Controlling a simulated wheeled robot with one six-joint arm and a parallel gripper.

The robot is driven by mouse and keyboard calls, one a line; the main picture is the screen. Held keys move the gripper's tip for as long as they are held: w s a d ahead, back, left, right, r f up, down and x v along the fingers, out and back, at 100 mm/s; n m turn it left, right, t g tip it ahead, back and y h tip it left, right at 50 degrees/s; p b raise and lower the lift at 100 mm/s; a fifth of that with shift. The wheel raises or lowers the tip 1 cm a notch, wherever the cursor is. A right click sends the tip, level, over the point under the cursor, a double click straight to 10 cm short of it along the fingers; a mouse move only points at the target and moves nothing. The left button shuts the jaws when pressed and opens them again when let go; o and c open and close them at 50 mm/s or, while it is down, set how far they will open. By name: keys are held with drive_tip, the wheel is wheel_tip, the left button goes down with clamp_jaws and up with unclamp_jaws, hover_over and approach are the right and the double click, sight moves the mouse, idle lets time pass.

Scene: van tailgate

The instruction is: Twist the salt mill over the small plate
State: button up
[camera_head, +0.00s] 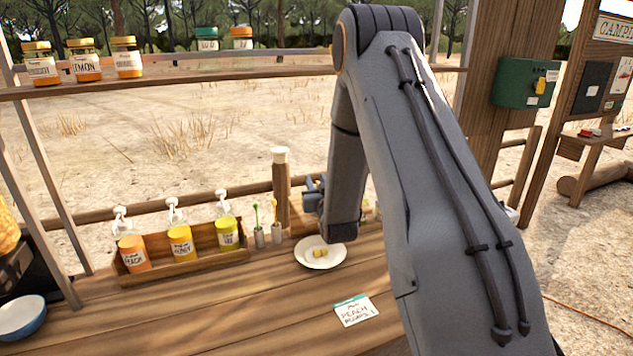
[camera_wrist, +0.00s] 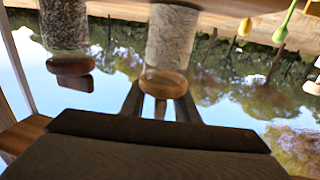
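The small plate (camera_head: 304,258) is white and lies on the wooden counter, with a few small yellow pieces on it. In the wrist view, which is upside down, a mill with a pale grainy body (camera_wrist: 172,38) and a wooden cap, apparently the salt mill, is in front of my gripper (camera_wrist: 160,95). The fingers are apart, one on each side of its narrow wooden stub, with gaps visible. A second mill with a darker body (camera_wrist: 65,24) stands to its left. In the head view my arm hides the mills and most of my gripper.
A wooden rack (camera_head: 185,262) of labelled pump bottles stands left of the plate. Two small holders (camera_head: 259,237) with green and yellow sticks are close to it. A note card (camera_head: 353,310) lies in front, and a blue bowl (camera_head: 22,318) is far left. The front counter is mostly clear.

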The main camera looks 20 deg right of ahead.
clamp_jaws()
drive_tip(key=shift+h, duration=0.3)
